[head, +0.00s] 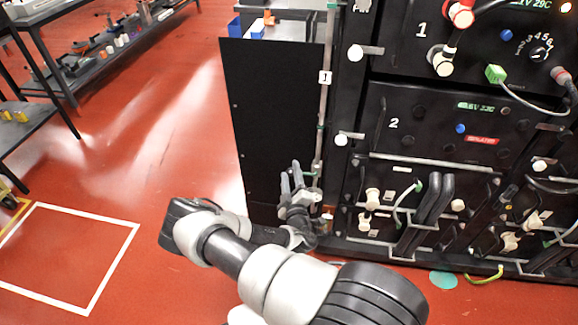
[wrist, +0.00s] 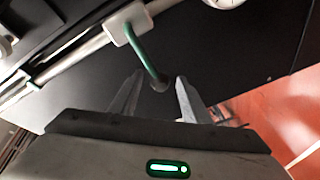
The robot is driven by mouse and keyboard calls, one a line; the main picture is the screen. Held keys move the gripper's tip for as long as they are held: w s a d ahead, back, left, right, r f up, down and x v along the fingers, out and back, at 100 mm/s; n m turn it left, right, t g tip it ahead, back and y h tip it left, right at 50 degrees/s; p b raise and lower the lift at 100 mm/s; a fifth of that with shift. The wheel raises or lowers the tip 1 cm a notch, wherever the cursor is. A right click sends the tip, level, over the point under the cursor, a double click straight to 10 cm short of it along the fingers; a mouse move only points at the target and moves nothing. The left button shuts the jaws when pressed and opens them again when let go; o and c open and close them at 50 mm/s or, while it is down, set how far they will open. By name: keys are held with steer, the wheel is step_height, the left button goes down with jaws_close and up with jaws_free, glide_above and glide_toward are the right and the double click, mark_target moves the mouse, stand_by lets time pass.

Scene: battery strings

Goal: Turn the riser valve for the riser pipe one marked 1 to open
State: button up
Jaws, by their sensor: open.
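The riser pipe (head: 322,140) runs upright along the left edge of the black rack, with a white tag marked 1 (head: 325,77). In the wrist view, the pale pipe (wrist: 75,50) crosses the upper left and carries a light valve body (wrist: 128,22). A green valve lever (wrist: 145,50) sticks out from that body, with a dark end. My gripper (wrist: 156,82) is open, with one finger on each side of the lever's end; I cannot tell if either touches it. In the head view, my gripper (head: 292,180) is low beside the pipe, and the valve is hard to make out.
A black panel (head: 275,120) stands behind my gripper. The rack's modules (head: 440,125), with knobs and cables, are to the right. A white round part (wrist: 222,2) shows at the wrist view's top edge. Open red floor (head: 150,130) and workbenches (head: 90,65) are left.

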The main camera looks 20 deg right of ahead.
steer(key=x, duration=0.5)
steer(key=shift+d+b, duration=0.1)
steer(key=shift+b, duration=0.25)
jaws_close()
